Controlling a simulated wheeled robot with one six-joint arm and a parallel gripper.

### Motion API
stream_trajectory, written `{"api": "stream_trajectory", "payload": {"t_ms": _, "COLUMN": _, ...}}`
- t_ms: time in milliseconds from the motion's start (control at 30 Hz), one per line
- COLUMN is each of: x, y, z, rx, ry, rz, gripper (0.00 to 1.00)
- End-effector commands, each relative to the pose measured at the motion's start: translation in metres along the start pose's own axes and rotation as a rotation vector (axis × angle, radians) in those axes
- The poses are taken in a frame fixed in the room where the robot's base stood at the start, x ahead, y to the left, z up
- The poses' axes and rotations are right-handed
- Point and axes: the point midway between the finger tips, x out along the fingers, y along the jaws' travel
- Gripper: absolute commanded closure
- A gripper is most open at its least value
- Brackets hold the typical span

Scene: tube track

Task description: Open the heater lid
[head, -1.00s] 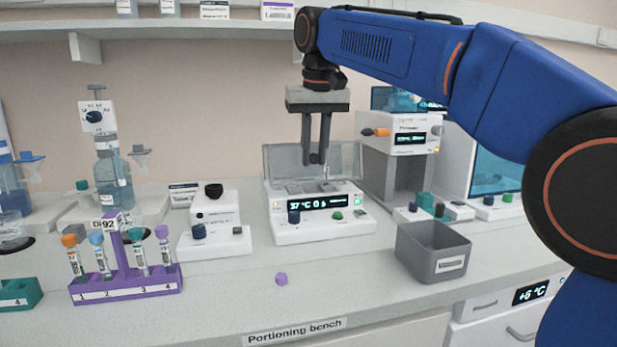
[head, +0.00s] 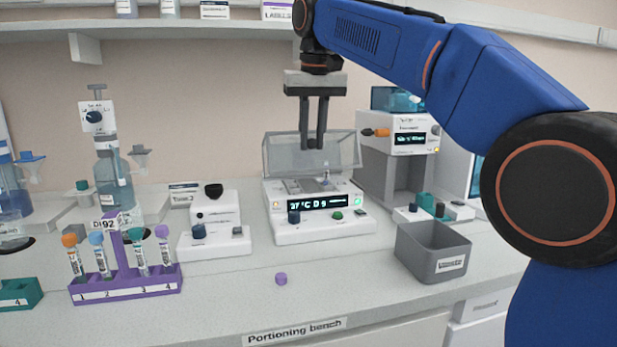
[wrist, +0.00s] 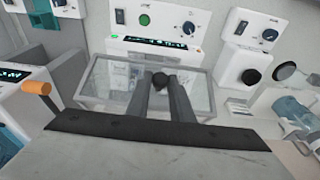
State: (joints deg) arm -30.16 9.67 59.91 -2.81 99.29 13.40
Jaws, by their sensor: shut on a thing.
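The heater (head: 322,222) is a white box on the bench with a lit display, a dark blue knob and a green button. Its clear lid (head: 285,154) is tilted up at the back of the box. My gripper (head: 313,146) points down at the lid and is shut on the lid's dark knob. In the wrist view the knob (wrist: 160,80) sits between my fingertips (wrist: 161,78), with the clear lid (wrist: 108,84) spread around it. In the head view my fingers hide the knob.
A purple rack (head: 125,288) with several capped tubes stands at the left. A purple cap (head: 281,279) lies on the front bench. A grey bin (head: 432,253) stands right of the heater, and a white device with an orange knob (head: 376,132) behind it.

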Motion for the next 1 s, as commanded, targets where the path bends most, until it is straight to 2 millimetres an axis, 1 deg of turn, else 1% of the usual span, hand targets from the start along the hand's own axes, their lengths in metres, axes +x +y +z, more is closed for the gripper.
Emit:
{"api": "stream_trajectory", "payload": {"t_ms": 533, "x": -0.02, "y": 0.0, "z": -0.029, "rx": 0.0, "ry": 0.002, "rz": 0.0, "gripper": 0.92}}
{"api": "stream_trajectory", "payload": {"t_ms": 1000, "x": -0.023, "y": 0.0, "z": -0.033, "rx": 0.0, "ry": 0.001, "rz": 0.0, "gripper": 0.92}}
